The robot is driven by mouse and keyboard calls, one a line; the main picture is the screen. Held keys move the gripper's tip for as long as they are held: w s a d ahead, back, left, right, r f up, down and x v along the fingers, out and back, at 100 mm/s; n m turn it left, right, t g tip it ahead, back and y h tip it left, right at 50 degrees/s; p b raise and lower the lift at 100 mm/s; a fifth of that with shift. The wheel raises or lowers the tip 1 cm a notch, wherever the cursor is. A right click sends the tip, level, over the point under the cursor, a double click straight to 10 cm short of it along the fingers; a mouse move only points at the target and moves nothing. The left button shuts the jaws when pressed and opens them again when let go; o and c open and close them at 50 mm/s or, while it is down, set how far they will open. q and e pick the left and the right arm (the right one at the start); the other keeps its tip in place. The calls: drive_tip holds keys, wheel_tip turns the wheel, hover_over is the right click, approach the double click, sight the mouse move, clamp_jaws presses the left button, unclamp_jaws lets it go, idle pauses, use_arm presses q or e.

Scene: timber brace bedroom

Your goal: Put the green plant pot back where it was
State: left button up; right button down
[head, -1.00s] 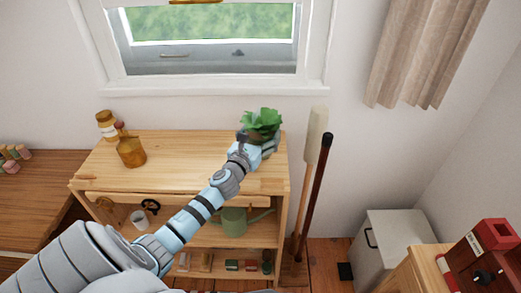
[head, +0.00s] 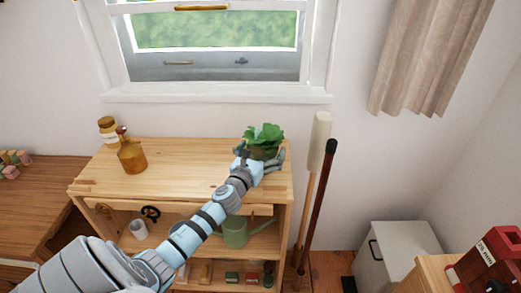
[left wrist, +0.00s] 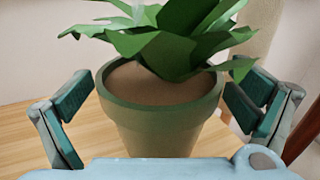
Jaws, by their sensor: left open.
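The green plant pot (left wrist: 160,125) stands upright with a leafy plant in brown soil, in the middle of the left wrist view. In the head view the pot (head: 263,151) is at the right end of the wooden shelf unit's top (head: 185,180), partly hidden by my gripper. My left gripper (head: 262,160) is around the pot. In the left wrist view its two fingers (left wrist: 163,105) stand open on either side of the pot, with gaps between the pads and the pot's sides. My right gripper is not in view.
An amber bottle (head: 131,155) and a labelled jar (head: 108,129) stand at the left end of the top. A mallet-like long tool (head: 316,150) and a dark pole (head: 322,190) lean just right of the unit. The middle of the top is clear.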

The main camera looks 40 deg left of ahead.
use_arm(q)
drive_tip(key=v, duration=1.2)
drive_tip(key=shift+s+r, duration=0.1)
drive_tip(key=shift+r, duration=0.05)
